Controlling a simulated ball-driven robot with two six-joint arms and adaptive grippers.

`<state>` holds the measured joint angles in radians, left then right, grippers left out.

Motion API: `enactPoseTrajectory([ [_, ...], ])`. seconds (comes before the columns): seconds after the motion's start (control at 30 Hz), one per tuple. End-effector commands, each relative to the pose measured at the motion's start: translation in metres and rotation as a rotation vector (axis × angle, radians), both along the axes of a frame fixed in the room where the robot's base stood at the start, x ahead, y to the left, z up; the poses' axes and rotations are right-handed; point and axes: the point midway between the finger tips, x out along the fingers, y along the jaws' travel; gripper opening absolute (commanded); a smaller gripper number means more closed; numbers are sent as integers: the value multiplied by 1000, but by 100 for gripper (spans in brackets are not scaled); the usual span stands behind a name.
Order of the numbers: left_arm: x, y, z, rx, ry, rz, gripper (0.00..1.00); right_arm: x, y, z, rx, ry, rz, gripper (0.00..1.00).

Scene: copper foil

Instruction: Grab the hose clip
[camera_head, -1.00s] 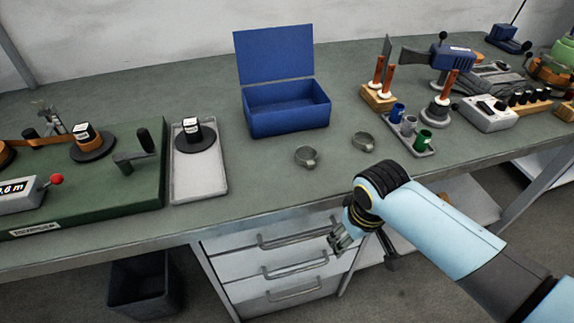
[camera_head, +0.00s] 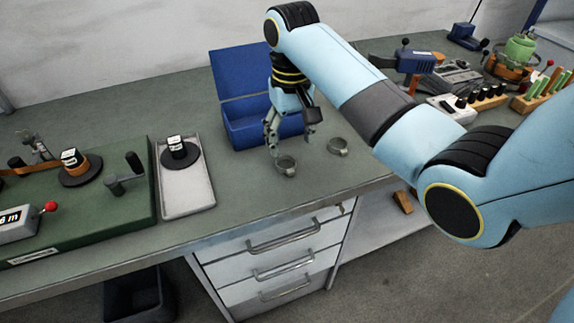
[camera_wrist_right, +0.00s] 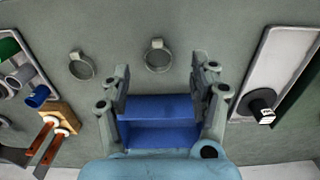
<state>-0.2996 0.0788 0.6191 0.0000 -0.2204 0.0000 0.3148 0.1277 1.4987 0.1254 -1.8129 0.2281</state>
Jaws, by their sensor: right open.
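Two grey metal ring-shaped hose clips lie on the bench. The left clip (camera_head: 286,165) lies just in front of my right gripper (camera_head: 290,140), and the other clip (camera_head: 338,146) is a little to its right. In the right wrist view the nearer clip (camera_wrist_right: 157,57) is just beyond the gap between the fingertips of the gripper (camera_wrist_right: 160,76), and the other clip (camera_wrist_right: 82,66) lies to the left. My right gripper is open and empty, pointing down above the bench. My left gripper is not in view.
An open blue box (camera_head: 238,134) stands directly behind my right gripper, partly hidden by it. A pale tray (camera_head: 188,197) with a black spool and a green winding board (camera_head: 110,215) lie to the left. A blue-handled tool (camera_head: 412,62) lies at the right.

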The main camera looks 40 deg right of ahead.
Motion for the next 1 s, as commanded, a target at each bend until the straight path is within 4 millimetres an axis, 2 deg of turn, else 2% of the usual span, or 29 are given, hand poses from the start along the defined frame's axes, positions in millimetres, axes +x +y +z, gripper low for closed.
enactPoseTrajectory([
  [0.13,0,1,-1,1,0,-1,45,-2,0,-28,1,4,1,61],
  [0.37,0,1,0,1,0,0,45,-1,0,-49,0,2,2,61],
  [0.63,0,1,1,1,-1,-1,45,1,-4,-89,0,2,1,61],
  [0.77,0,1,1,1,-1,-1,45,1,-4,-97,0,0,2,61],
  [0.97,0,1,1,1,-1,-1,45,1,-4,-97,0,-1,2,61],
  [1.0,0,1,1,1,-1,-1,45,1,-4,-97,0,-1,2,56],
])
